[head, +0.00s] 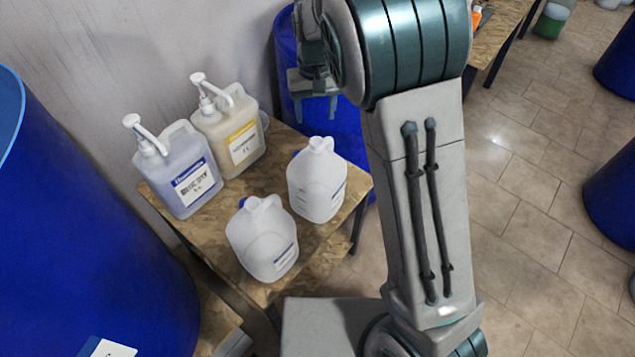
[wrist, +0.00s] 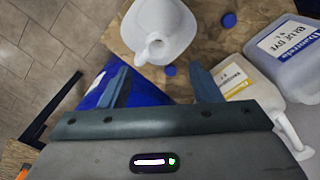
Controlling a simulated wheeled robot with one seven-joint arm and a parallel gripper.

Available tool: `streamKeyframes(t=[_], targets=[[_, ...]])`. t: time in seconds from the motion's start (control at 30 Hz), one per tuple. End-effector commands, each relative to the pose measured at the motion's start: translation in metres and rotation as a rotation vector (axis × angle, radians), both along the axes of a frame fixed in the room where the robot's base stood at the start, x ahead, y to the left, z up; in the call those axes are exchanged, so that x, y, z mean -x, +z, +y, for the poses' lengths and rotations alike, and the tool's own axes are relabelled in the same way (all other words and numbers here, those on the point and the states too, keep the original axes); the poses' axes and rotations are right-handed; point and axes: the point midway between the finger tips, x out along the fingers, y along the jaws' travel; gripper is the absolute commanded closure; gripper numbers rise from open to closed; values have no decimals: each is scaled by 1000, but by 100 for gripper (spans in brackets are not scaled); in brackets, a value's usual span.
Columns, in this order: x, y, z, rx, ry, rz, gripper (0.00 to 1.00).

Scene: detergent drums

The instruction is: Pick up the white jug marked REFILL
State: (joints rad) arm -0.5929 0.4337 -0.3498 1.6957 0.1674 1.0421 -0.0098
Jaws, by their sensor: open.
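Two white translucent jugs with open necks stand upright on a small wooden table. One white jug (head: 317,183) is near the right corner; the other white jug (head: 262,242) is near the front edge. Both carry labels or marks too small to read, so I cannot tell which says REFILL. My gripper (head: 317,110) is open and empty, above and behind the right jug in the head view. In the wrist view a white jug (wrist: 165,25), apparently the right one, lies beyond my open fingers (wrist: 164,86), its neck towards them. Nothing is between the fingers.
A pump jug with a blue label (head: 183,175) and one with a yellow label (head: 232,132) stand at the back of the table (head: 325,237). Blue caps (wrist: 229,20) lie there. Blue drums (head: 90,230) stand beside and behind it.

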Motion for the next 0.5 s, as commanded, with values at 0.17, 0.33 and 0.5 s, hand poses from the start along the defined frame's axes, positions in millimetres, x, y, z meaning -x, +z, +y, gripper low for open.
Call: streamKeyframes(t=[0.17, 0.33, 0.5], targets=[[1, -37, -1, 3, -1, 5, 43], [0, -58, -1, 1, -2, 1, 43], [-1, -68, -1, 1, -1, 2, 43]])
